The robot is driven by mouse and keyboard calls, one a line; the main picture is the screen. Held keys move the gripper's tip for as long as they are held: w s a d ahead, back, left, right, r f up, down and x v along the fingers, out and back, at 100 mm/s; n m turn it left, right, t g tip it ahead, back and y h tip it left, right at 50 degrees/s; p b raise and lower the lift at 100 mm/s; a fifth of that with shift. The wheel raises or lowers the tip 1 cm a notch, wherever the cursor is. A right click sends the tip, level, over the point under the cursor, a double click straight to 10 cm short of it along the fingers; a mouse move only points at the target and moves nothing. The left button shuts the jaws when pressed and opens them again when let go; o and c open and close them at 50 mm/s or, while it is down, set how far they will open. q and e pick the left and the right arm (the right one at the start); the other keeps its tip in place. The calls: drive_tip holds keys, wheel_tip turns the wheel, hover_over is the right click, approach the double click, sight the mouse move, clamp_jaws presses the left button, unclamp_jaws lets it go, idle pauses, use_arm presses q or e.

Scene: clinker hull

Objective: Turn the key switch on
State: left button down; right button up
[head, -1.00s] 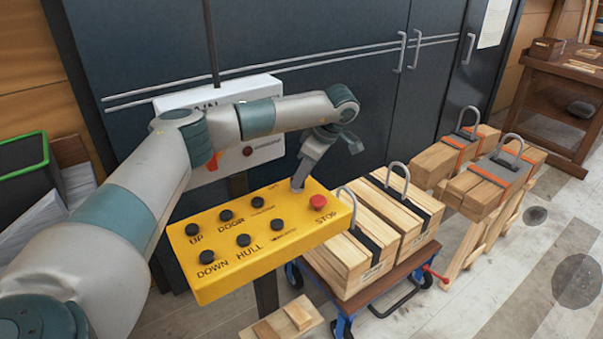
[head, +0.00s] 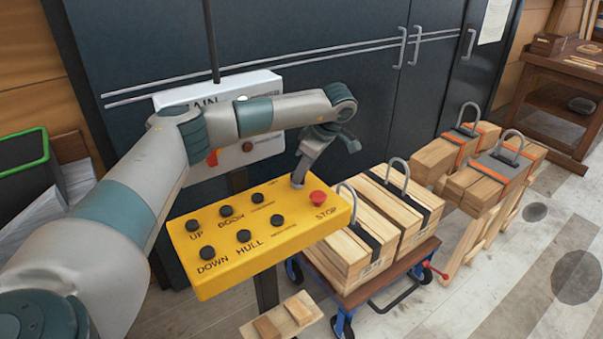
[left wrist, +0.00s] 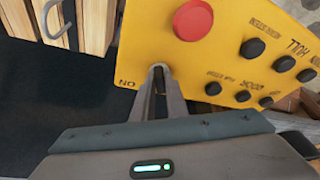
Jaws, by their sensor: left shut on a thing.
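A yellow control box (head: 270,245) carries several black knobs and a red STOP button (head: 318,198). My left gripper (head: 298,181) points down at the box's far right corner, just behind the red button. The red button also shows in the wrist view (left wrist: 193,20), close to the fingertips. My right gripper is not in view.
A white panel (head: 262,88) stands behind my left arm, in front of dark cabinets (head: 330,35). Timber blocks with metal loops (head: 385,215) sit on a cart right of the box. Banded timber (head: 480,180) rests on trestles farther right.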

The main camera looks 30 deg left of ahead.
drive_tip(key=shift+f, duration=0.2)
use_arm(q)
drive_tip(key=m+b, duration=0.1)
drive_tip(key=m+t+b, duration=0.1)
drive_tip(key=m, duration=0.1)
drive_tip(key=m+b, duration=0.1)
drive_tip(key=shift+s+f+m+t, duration=0.15)
drive_tip(key=shift+s+m+t, duration=0.15)
drive_tip(key=shift+t, duration=0.1)
drive_tip(key=shift+m+b, duration=0.35)
drive_tip(key=shift+m, duration=0.15)
drive_tip(key=m+t+b, duration=0.1)
drive_tip(key=m, duration=0.1)
drive_tip(key=m+t+h+b, duration=0.1)
drive_tip(key=m+b, duration=0.1)
drive_tip(key=m, duration=0.1)
drive_tip(key=shift+s+a+h, duration=0.2)
drive_tip(key=shift+h, duration=0.1)
drive_tip(key=shift+r+m, duration=0.2)
drive_tip(key=shift+m, duration=0.4)
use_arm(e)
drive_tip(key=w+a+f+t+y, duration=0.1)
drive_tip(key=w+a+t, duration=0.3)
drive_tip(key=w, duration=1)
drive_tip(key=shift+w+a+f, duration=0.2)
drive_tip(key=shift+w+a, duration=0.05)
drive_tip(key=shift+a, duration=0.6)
